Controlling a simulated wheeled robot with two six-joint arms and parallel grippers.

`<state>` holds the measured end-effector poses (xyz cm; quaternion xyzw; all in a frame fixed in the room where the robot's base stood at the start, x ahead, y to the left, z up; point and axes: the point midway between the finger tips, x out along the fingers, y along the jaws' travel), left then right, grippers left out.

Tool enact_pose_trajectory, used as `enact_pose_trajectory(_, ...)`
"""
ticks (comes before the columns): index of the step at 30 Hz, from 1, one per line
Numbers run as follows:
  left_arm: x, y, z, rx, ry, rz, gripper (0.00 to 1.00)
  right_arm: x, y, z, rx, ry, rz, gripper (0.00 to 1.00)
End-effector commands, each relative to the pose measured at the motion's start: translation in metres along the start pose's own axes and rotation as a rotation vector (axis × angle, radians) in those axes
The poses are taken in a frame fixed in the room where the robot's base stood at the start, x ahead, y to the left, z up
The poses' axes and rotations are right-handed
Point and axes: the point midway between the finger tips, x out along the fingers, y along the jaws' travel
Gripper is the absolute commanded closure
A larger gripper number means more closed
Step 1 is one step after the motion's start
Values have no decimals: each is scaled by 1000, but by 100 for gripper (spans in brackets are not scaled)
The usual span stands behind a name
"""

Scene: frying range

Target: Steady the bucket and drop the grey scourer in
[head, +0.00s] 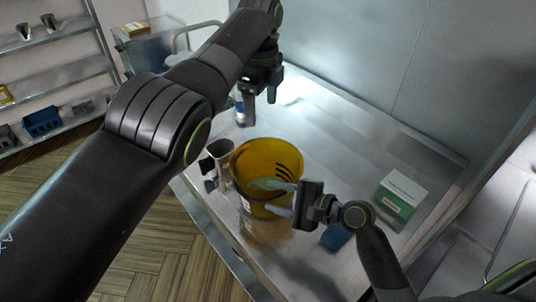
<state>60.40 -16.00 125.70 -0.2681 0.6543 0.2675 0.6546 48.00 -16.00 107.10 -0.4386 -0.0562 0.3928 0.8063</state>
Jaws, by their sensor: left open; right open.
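A yellow bucket (268,153) stands upright on the metal counter in the middle of the head view. My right gripper (268,196) is open, and its pale fingers overlap the bucket's near right side. I cannot tell whether they touch its wall. My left gripper (261,98) is open and empty, fingers down, above the counter behind the bucket. I cannot make out a grey scourer; it may be hidden by the bucket or my arms. Something pale green shows low in the bucket, unclear beside the finger.
A grey cup-like container (220,152) stands close left of the bucket. A blue block (336,236) lies beside my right gripper. A green and white box (402,195) is at right, and a blue-labelled bottle (240,110) behind. The counter's back right is clear.

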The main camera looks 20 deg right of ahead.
Motion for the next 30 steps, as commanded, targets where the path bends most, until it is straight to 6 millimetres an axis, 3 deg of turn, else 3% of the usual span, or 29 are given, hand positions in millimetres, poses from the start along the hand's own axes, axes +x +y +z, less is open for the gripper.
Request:
enact_pose_trajectory(1, -10, 0, 0, 0, 0, 0, 22, -15, -3, 2, -2, 4, 6, 58)
enact_pose_trajectory(6, -18, 0, 0, 0, 0, 0, 22, -48, -1, 1, -2, 4, 5, 58)
enact_pose_trajectory(15, -25, 0, 0, 0, 0, 0, 22, -98, 0, 0, -2, 2, 5, 58)
enact_pose_trajectory(21, -25, 0, 0, 0, 0, 0, 22, -117, 0, 0, -1, 1, 2, 58)
enact_pose_trajectory(30, -25, 0, 0, 0, 0, 0, 22, -124, 0, 0, 0, -1, 0, 58)
